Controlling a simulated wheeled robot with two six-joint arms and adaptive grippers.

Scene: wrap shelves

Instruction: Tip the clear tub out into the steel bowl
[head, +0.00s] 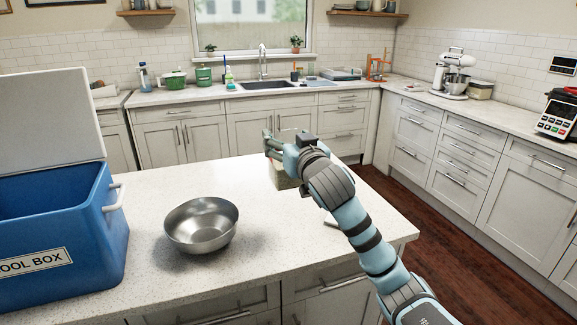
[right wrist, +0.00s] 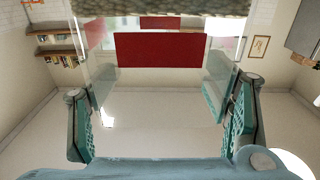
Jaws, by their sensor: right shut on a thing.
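The steel bowl (head: 202,226) stands upright on the near counter, left of my right gripper, and looks empty inside. My right gripper (head: 275,148) is over the counter's far part, behind and to the right of the bowl. It is shut on the clear tub (head: 284,178), partly hidden by the gripper and arm. In the right wrist view the fingers (right wrist: 158,115) are on either side of the tub's clear walls. A red patch (right wrist: 160,50) shows on the tub, and brown grainy contents (right wrist: 160,6) show at the picture's top edge. Whether the tub touches the counter is unclear. My left gripper is out of view.
A blue tool box (head: 60,235) with its pale lid raised stands at the counter's left. The near counter (head: 150,270) is bare around the bowl. A small white flat thing (head: 330,221) lies partly behind my right arm. A back counter with a sink (head: 268,86) is farther off.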

